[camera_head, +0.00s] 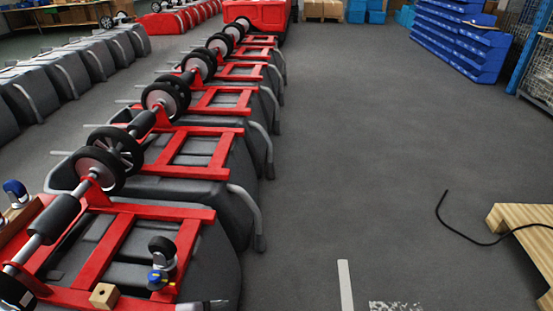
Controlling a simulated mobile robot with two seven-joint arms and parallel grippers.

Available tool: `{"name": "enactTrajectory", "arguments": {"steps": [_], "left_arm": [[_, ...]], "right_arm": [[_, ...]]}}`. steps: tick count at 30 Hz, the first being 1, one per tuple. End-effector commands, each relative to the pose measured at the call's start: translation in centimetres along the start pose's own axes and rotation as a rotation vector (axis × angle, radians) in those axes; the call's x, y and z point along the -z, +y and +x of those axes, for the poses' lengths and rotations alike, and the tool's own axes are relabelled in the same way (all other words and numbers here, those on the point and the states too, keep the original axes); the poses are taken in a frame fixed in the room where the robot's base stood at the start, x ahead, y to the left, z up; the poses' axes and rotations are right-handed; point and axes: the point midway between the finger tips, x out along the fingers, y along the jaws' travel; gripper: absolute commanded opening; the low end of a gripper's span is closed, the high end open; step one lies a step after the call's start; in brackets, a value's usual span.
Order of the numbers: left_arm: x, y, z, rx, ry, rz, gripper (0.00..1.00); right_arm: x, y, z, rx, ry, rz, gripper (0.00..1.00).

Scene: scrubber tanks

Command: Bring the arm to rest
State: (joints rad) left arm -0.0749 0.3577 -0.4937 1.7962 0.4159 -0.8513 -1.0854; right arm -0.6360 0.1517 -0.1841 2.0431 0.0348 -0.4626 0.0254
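Neither of my arms nor grippers can be made out in the head view. A row of dark grey scrubber tanks (235,215) lies upside down along the left half, with red frames (190,178) on top. The nearest red frame carries a caster wheel (162,250) with a blue and yellow part and a small wooden block (104,296). Another blue caster (15,190) shows at the left edge.
Black wheels on axles (98,170) run along the row. A wooden pallet (520,225) stands at the right, with a black cable (465,236) beside it. Blue bins (462,40) stand at the back right. The grey floor (350,140) between is clear.

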Motion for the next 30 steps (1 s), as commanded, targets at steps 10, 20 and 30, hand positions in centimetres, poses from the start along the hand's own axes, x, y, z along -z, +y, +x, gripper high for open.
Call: {"name": "enactTrajectory", "arguments": {"steps": [10, 20, 30], "left_arm": [[-1.7, 3.6, -4.3, 0.253, 0.033, -0.814, 0.58], [-3.1, 3.8, -10.8, 0.420, 0.066, -1.217, 0.58], [-0.7, 0.6, -16.5, 0.433, 0.052, -1.203, 0.58]], "right_arm": [[0.0, 0.0, 0.0, 0.000, 0.000, 0.000, 1.00], [2.5, -0.1, -2.0, -0.002, -0.004, -0.005, 1.00], [8.1, 0.3, -6.7, -0.022, 0.008, -0.019, 1.00]]}}
